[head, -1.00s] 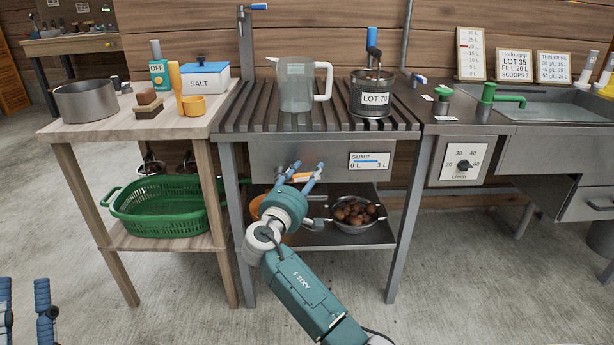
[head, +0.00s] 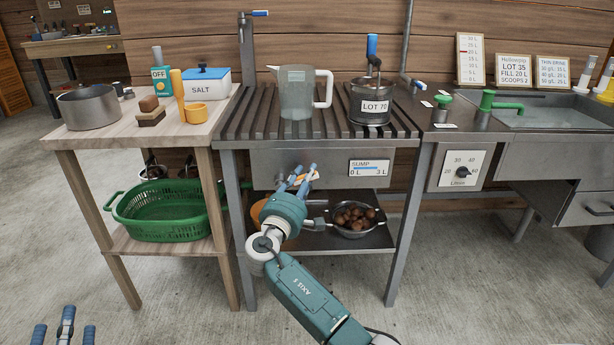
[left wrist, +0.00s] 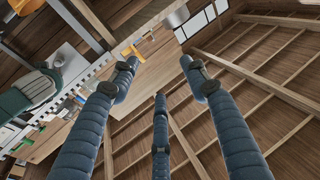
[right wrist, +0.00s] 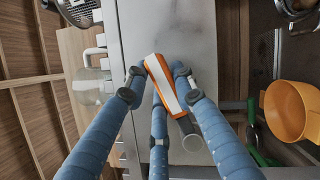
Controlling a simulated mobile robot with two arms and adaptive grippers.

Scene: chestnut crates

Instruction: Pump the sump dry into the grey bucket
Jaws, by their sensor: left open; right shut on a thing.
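The sump panel (head: 330,160) is the steel front under the slatted bench. Its sump gauge (head: 370,167) is marked 0 L to 3 L and shows a blue bar. My right gripper (head: 299,174) is at this panel, shut on an orange-and-white handle (right wrist: 166,84), which lies between its fingers in the right wrist view. The fingers largely cover the handle in the head view (head: 304,178). My left gripper (head: 66,325) is open and empty at the lower left, away from the bench; its spread fingers show in the left wrist view (left wrist: 160,80). I cannot make out a grey bucket.
A clear jug (head: 297,92) and a LOT 70 pot (head: 371,112) stand on the slats. Below are an orange bowl (right wrist: 290,110) and a colander (head: 354,228) of chestnuts. A wooden table (head: 140,132) stands left, with a green basket (head: 160,215) beneath. The floor in front is open.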

